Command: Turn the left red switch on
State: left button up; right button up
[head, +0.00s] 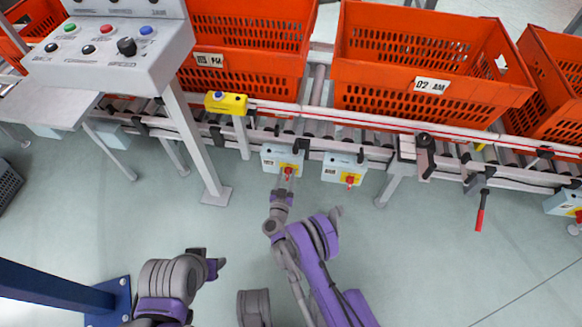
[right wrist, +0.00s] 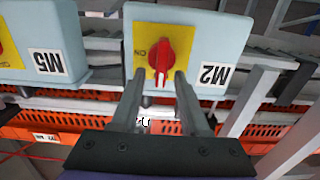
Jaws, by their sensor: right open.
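The left red switch (head: 288,173) is a red knob on a yellow plate, on the pale blue left box (head: 270,158) under the conveyor. In the right wrist view the switch (right wrist: 162,55) stands upright in the picture, with the inverted word ON to its left and an inverted M2 label on the box. My right gripper (head: 285,186) is open at this switch. Its two fingertips (right wrist: 161,76) lie on either side of the knob's lower end; contact is unclear. My left gripper (head: 207,262) is low in the head view, away from the boxes, its jaws unclear.
A conveyor (head: 380,145) with orange totes (head: 420,60) runs above. A control panel (head: 110,45) and its post stand left.

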jog(key=shift+w, duration=0.35)
jog(key=shift+c, duration=0.2)
grip_shut()
